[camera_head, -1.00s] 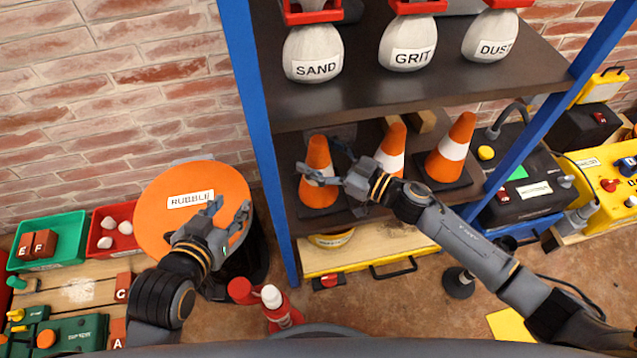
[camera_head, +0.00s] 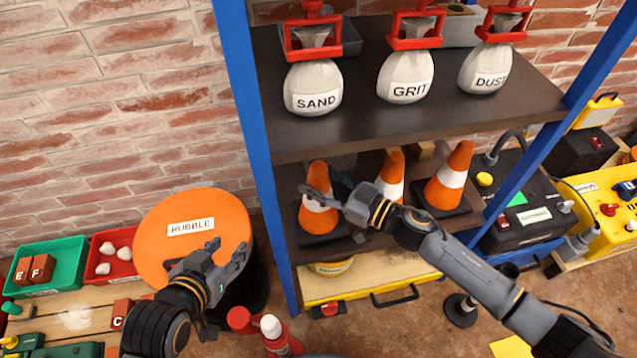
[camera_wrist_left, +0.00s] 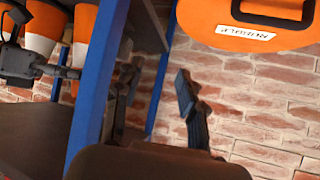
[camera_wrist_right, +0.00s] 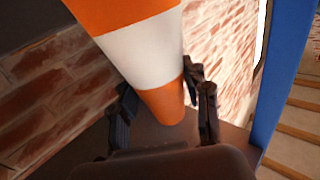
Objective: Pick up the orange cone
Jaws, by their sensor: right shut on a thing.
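Three orange cones with white bands stand on the middle shelf of the rack in the head view: a left cone (camera_head: 317,217), a middle cone (camera_head: 392,170) and a right cone (camera_head: 452,178). My right gripper (camera_head: 332,194) is shut on the left cone, with its fingers on either side of the body. My left gripper (camera_head: 226,254) is open and empty, over the rubble drum's front edge.
Bags labelled SAND (camera_head: 313,88), GRIT (camera_head: 405,75) and DUST (camera_head: 484,68) sit on the shelf above. A blue post (camera_head: 250,130) stands just left of the held cone. The orange-lidded RUBBLE drum (camera_head: 190,245) is left of the rack. Red bottles (camera_head: 283,343) stand in front.

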